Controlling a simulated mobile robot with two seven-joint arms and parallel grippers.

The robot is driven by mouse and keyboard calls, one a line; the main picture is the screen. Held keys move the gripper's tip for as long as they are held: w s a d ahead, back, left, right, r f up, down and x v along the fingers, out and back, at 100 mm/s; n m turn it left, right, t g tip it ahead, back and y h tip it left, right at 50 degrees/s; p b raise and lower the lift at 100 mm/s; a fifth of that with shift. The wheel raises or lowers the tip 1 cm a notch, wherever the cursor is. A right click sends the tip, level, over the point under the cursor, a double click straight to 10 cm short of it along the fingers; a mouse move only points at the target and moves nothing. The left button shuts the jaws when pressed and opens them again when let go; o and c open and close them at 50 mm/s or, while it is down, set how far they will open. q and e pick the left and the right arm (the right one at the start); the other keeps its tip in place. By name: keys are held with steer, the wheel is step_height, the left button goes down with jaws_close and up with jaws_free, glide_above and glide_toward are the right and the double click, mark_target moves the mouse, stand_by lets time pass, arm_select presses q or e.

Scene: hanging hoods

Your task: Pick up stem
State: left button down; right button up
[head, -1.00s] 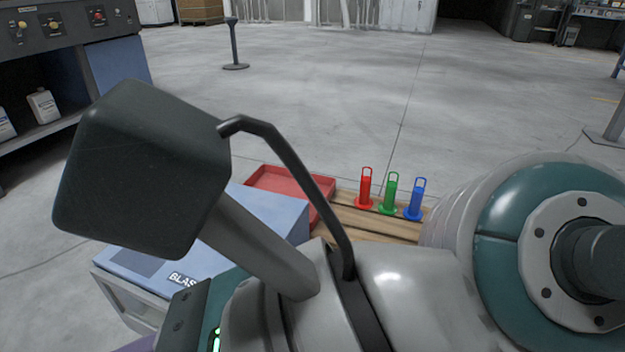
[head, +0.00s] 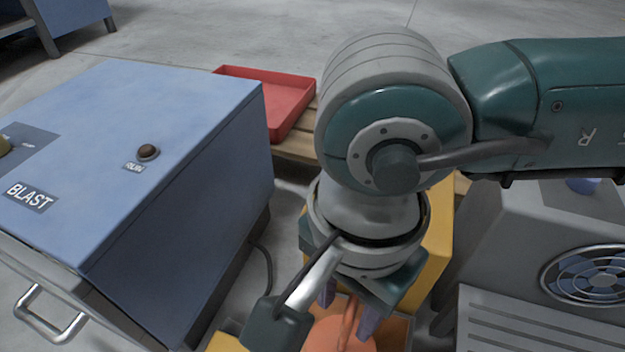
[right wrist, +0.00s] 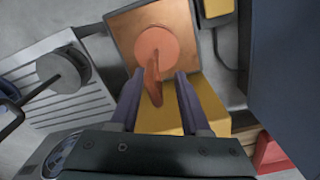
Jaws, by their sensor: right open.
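The stem (head: 347,322) is a thin orange-brown upright piece on a round orange disc (head: 331,334). In the right wrist view, the stem (right wrist: 153,78) rises from the disc (right wrist: 153,45) toward the camera, over a square copper-coloured plate (right wrist: 122,24). My right gripper (head: 350,305) is above the disc and points down, open. In the right wrist view, its fingers (right wrist: 160,92) are on either side of the stem's upper end, with a visible gap on the right. The wrist partly hides the stem in the head view. My left gripper is not in view.
A blue cabinet marked BLAST (head: 185,130) stands close on the left. A grey machine with a fan (head: 600,277) and slats is on the right. A yellow block (head: 440,225) is behind my wrist. A red tray (head: 298,120) lies farther back on a wooden pallet (head: 300,152).

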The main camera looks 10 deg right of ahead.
steer(key=b, duration=0.5)
glide_above(341, 350)
step_height(341, 350, down, 6)
steer(key=shift+w+d+r, duration=0.1)
steer(key=shift+w+r, duration=0.05)
steer(key=shift+r, duration=0.2)
steer(key=shift+p, duration=0.3)
steer(key=shift+w, duration=0.1)
steer(key=shift+c, duration=1.3)
steer(key=c, duration=0.5)
jaws_close()
